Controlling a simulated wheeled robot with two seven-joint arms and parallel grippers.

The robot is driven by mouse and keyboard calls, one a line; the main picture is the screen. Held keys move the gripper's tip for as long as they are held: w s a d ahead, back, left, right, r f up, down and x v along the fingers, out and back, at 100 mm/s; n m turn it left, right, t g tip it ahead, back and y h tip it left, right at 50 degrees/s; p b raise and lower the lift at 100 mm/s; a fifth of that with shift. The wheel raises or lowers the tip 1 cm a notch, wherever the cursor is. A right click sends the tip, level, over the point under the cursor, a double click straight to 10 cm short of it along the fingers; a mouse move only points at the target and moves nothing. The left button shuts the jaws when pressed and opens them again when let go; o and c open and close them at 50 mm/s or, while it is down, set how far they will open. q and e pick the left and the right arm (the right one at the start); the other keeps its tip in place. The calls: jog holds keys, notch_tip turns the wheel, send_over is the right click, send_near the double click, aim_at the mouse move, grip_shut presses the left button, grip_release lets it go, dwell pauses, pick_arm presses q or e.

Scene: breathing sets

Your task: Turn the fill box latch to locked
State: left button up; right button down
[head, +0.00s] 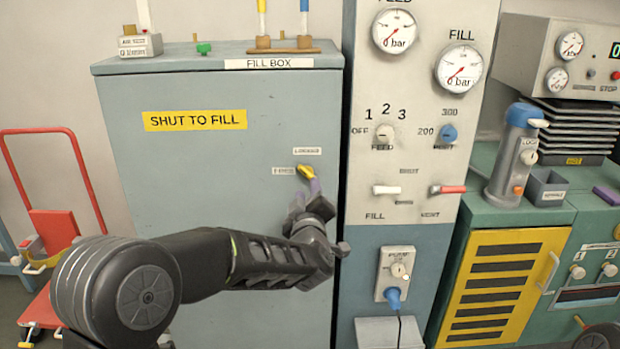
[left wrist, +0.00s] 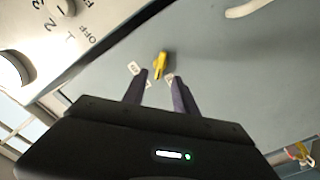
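The fill box (head: 230,220) is a large grey-blue cabinet with a closed front and a yellow "SHUT TO FILL" label. Its small yellow latch (head: 306,171) sits on the right part of the front, slanted, with a "LOCKED" label (head: 307,150) above and another label (head: 283,170) to its left. My left gripper (head: 309,190) is just below the latch, fingers pointing at it. In the left wrist view, the fingers are apart and empty, and the near end of the latch (left wrist: 161,63) shows between their tips. I cannot tell whether they touch it. My right gripper is out of view.
A grey gauge panel (head: 412,160) with knobs and levers stands close to the right of the fill box. A green bench (head: 520,215) with a yellow vented door is farther right. A red trolley (head: 55,225) stands at the left. Small items rest on the box top.

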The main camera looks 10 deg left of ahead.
aim_at(308, 176)
pick_arm(q)
jog(key=x, duration=0.7)
jog(key=shift+w+a+p, duration=0.15)
jog(key=shift+w+p, duration=0.15)
jog(key=shift+p, duration=0.1)
grip_shut()
